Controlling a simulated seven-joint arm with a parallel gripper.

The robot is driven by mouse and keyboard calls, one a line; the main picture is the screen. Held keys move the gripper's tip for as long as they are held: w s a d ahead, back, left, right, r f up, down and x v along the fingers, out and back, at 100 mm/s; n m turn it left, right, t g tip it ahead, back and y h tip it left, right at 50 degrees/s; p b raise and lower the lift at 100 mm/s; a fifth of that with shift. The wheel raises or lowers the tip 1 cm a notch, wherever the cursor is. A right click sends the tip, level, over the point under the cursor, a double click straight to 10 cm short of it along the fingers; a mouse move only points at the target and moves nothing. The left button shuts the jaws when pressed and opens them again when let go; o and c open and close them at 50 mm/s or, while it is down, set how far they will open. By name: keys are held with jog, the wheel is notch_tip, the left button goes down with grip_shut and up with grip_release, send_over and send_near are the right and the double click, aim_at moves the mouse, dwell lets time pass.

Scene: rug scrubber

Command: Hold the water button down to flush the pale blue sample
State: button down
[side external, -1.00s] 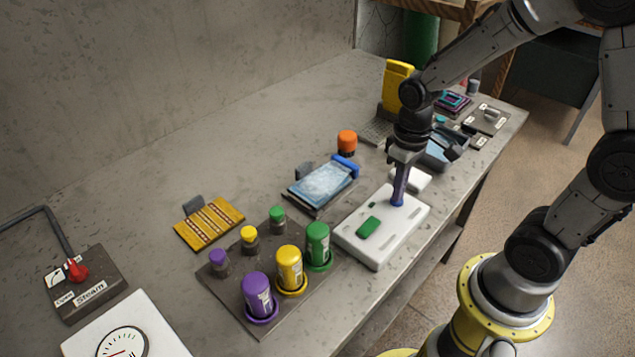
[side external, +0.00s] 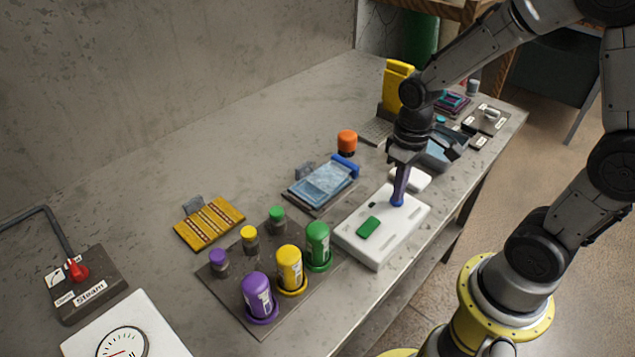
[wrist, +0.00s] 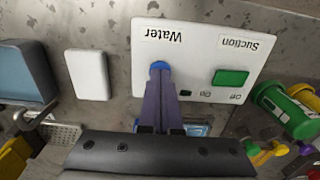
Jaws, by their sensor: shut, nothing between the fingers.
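My gripper (side external: 398,201) is shut and points down onto the white control box (side external: 376,250). In the wrist view its fingertips (wrist: 160,72) meet the blue button (wrist: 160,65) beside the word "Water". The fingers cover most of the button, so how far it is pressed is hard to see. The pale blue sample (side external: 320,184) lies flat on a dark tray to the left of the box, with a blue bar (side external: 345,166) at its far end. Its surface looks mostly clear blue with a paler patch. A green switch (wrist: 230,78) marked "Suction" sits on the same box.
Purple, yellow and green bottles (side external: 290,269) stand on a grey tray left of the box. A striped yellow sample (side external: 209,222) lies further left. An orange-capped jar (side external: 347,142) stands behind. A white block (wrist: 87,75) lies close beside the box.

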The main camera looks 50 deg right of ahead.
jog(key=shift+r, duration=3.5)
jog(key=s+a+r+t, duration=0.3)
jog(key=s+r+t, duration=0.2)
jog(key=s+r, duration=0.3)
jog(key=shift+s+a+r+t, duration=0.25)
jog(key=shift+s+t, duration=0.05)
jog(key=shift+s, duration=0.9)
